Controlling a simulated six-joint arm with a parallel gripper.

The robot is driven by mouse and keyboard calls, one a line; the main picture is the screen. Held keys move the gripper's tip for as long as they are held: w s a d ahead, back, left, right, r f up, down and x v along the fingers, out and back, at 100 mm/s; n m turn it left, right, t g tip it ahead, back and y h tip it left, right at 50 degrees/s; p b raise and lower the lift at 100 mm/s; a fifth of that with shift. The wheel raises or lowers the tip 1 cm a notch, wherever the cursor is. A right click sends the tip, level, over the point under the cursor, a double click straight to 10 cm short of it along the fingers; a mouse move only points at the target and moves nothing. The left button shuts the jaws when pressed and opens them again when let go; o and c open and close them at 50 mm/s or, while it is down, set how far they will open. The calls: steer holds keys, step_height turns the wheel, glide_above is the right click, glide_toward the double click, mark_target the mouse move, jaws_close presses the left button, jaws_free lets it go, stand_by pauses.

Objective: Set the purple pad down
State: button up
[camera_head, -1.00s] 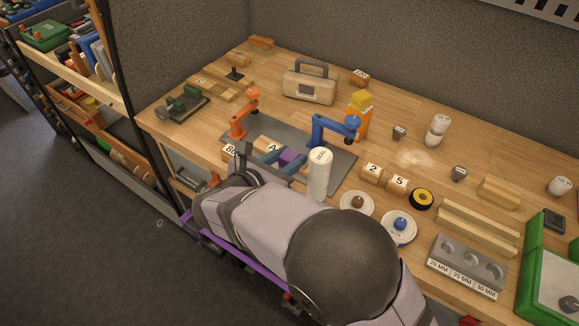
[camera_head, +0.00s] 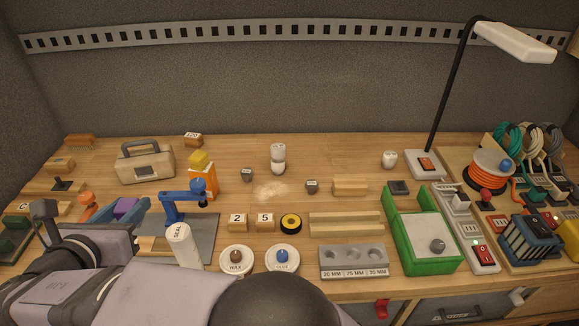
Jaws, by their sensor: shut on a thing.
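The purple pad (camera_head: 124,207) is between the blue-grey fingers of my gripper (camera_head: 122,211), at the left of the head view. My gripper is shut on it, near the left end of the grey mat (camera_head: 207,224). My arm and wrist hide part of the fingers and what lies under the pad. I cannot tell whether the pad touches the surface below.
A blue clamp arm (camera_head: 172,211) and a white SEAL bottle (camera_head: 184,246) stand right of my gripper. An orange clamp arm (camera_head: 87,203) is to its left. Two white dishes (camera_head: 237,270) and a green tray (camera_head: 393,235) sit further right. Bare wood shows mid-table.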

steer(key=w+d+f+m+h+b, duration=0.1)
steer(key=w+d+h, duration=0.1)
steer(key=w+d, duration=0.85)
steer(key=w+d+f+m+h+b, duration=0.15)
steer(key=w+d, duration=0.35)
steer(key=w, duration=1.1)
steer(key=w+d+r+m+h, duration=0.1)
steer(key=w+d, duration=0.4)
steer(key=d, duration=0.4)
steer(key=w+d+r+g+b, duration=0.1)
steer(key=w+d, duration=0.4)
steer(key=d, duration=0.3)
steer(key=w+d+m+h, duration=0.1)
steer(key=w+d, duration=0.3)
steer(key=d, duration=0.5)
steer(key=shift+w+f, duration=0.2)
steer(key=shift+f, duration=10.1)
steer(key=shift+f, duration=0.3)
